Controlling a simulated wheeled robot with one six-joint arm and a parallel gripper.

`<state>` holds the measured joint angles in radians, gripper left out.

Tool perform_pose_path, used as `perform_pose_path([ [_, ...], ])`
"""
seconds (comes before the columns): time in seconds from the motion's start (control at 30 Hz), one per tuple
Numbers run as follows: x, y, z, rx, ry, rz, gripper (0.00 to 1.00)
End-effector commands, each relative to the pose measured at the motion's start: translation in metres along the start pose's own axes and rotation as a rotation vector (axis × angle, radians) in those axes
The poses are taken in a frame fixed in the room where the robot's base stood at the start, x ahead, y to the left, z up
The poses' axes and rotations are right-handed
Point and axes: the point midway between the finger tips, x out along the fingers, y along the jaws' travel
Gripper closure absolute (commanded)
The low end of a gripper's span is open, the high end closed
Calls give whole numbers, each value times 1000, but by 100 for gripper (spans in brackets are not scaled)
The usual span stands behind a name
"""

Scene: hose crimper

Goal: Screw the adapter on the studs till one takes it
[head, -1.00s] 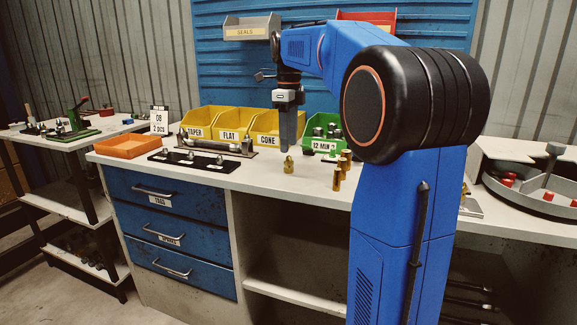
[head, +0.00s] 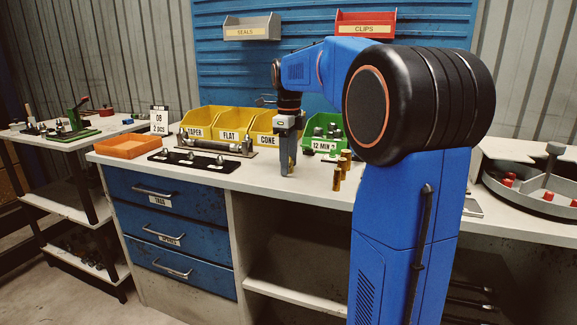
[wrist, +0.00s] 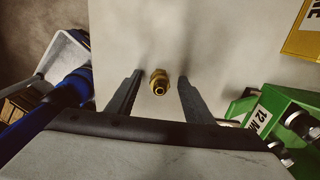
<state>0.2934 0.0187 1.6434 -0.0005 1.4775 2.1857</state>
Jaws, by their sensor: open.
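The brass adapter (wrist: 159,82) stands upright on the bench top between my two open fingers, with a gap on each side in the wrist view. My gripper (wrist: 155,92) is open and points down around it. In the head view my gripper (head: 287,172) is low over the bench and its fingers mostly hide the adapter. The studs (head: 190,156) stand on a black plate (head: 167,157) on the bench, left of my gripper; their threads are too small to make out.
Yellow bins (head: 230,121) marked TAPER, FLAT and CONE stand behind, with a green bin (head: 322,146) close right of my gripper. Brass cylinders (head: 337,179) stand to its right near the front edge. An orange tray (head: 128,146) lies at the left end.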

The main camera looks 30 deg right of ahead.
Motion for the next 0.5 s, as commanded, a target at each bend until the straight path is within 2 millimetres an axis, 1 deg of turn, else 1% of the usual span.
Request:
perform_pose_path([
  [0.03, 0, 0, 0, 0, 0, 0, 53],
  [0.07, 0, 0, 0, 0, 0, 0, 58],
  [0.1, 0, 0, 0, 0, 0, 0, 67],
  [0.17, 0, 0, 0, 0, 0, 0, 82],
  [0.2, 0, 0, 0, 0, 0, 0, 91],
  [0.23, 0, 0, 0, 0, 0, 0, 99],
  [0.37, -1, 0, 0, 0, 0, 0, 100],
  [0.5, -8, 0, 0, 0, 0, 0, 100],
])
